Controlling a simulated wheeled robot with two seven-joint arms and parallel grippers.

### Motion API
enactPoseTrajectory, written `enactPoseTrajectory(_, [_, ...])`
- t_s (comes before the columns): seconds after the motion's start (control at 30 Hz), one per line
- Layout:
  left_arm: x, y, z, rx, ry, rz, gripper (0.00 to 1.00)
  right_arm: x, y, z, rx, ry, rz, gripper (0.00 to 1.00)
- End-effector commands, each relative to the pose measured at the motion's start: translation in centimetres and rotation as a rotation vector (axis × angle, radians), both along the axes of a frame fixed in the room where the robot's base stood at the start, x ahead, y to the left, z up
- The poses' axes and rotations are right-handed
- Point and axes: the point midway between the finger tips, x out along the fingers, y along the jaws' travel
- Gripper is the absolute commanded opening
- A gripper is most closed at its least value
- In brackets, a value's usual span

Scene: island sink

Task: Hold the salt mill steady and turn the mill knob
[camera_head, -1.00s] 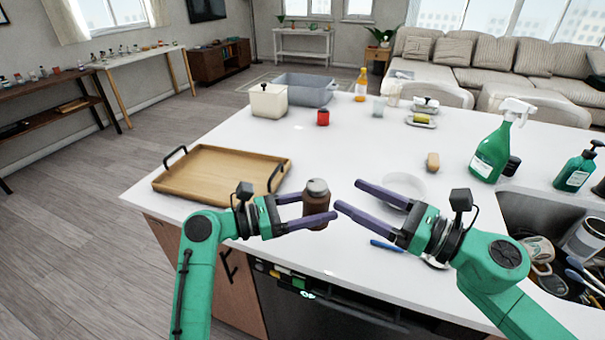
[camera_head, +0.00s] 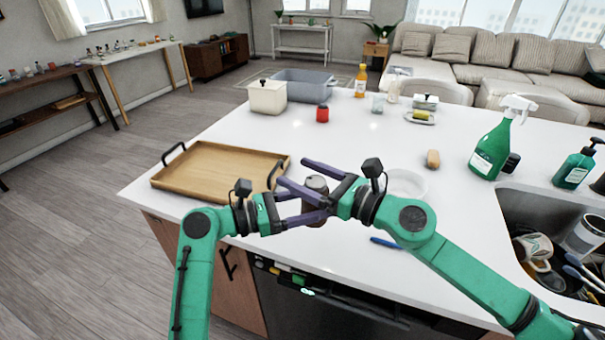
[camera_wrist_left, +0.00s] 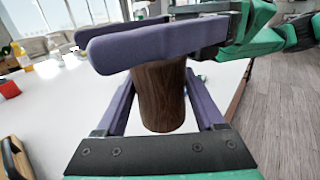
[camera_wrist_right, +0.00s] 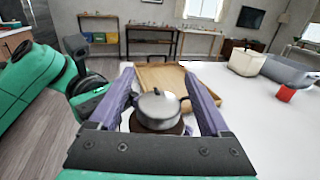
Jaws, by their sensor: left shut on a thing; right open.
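The salt mill stands upright near the counter's front edge. Its dark brown wooden body (camera_wrist_left: 158,98) fills the gap between my left gripper's fingers in the left wrist view. The grey metal mill knob (camera_head: 317,184) is on top; in the right wrist view the knob (camera_wrist_right: 156,110) has a small ball on its crown. My left gripper (camera_head: 316,204) is shut on the mill body from the left. My right gripper (camera_head: 292,172) is open, with its fingers on either side of the knob. Whether they touch the knob I cannot tell. The right fingers partly hide the mill in the head view.
A wooden tray (camera_head: 215,168) with black handles lies just left of the mill. A clear round dish (camera_head: 405,184) and a blue pen-like item (camera_head: 386,242) lie to the right. A red jar (camera_head: 322,113) stands farther back. The sink (camera_head: 545,215) holds dishes.

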Motion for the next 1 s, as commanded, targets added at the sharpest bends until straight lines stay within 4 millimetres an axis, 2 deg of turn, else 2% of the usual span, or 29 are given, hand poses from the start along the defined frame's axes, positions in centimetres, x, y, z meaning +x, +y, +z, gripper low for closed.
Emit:
enactPoseTrajectory(0.1, [-0.01,-0.01,0.06,-0.001,-0.001,0.0,0.03,-0.01,-0.03,0.01,0.0,0.0,0.0,0.81])
enactPoseTrajectory(0.13, [-0.01,-0.01,0.06,-0.001,-0.001,0.0,0.03,-0.01,-0.03,0.01,0.0,0.0,0.0,0.73])
enactPoseTrajectory(0.27, [-0.01,-0.01,0.07,-0.001,-0.001,0.0,0.03,-0.01,-0.05,0.02,0.001,0.001,-0.001,0.23])
enactPoseTrajectory(0.3, [-0.01,-0.01,0.06,-0.001,-0.001,0.0,0.03,-0.01,-0.07,0.02,0.001,0.0,-0.001,0.08])
enactPoseTrajectory(0.33, [-0.01,-0.01,0.07,-0.001,-0.001,0.0,0.03,0.0,-0.07,0.02,0.001,0.0,-0.001,0.0])
enactPoseTrajectory(0.73, [-0.06,-0.09,0.04,0.0,-0.001,-0.003,0.04,-0.19,0.68,0.34,-0.01,-0.004,-0.027,0.0])
enactPoseTrajectory(1.0, [-0.14,-0.23,0.0,0.0,0.001,-0.007,0.04,-0.18,0.44,0.81,0.012,-0.013,-0.136,0.0])
